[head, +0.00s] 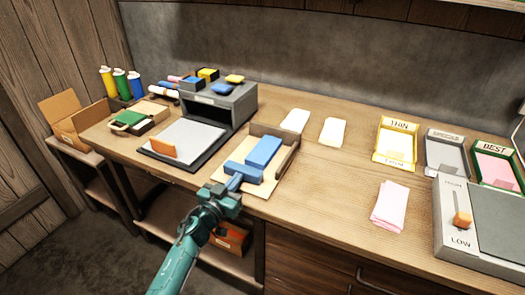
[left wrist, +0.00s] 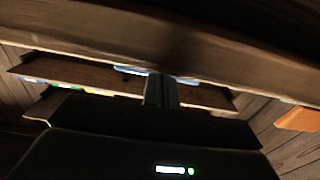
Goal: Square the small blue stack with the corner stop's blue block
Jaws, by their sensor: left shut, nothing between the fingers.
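The corner stop (head: 289,158) is a tan board with low raised walls, near the front edge of the bench in the head view. A larger blue block (head: 264,150) sits on it, set at an angle. A lower, flatter blue piece (head: 244,172) lies in front of it and to its left; I cannot tell which is the stack. My left gripper (head: 234,183) is shut and empty, its tips at the near side of the lower blue piece; contact is unclear. Its fingers (left wrist: 161,90) are together in the dark left wrist view, with bluish slivers beyond. My right gripper is not in view.
A grey pad with an orange block (head: 162,148) lies left of the stop. A grey box (head: 220,103) with coloured blocks on top stands behind. White sheets (head: 333,131), pink sheets (head: 389,206) and labelled trays (head: 397,140) are to the right. Bare bench lies between.

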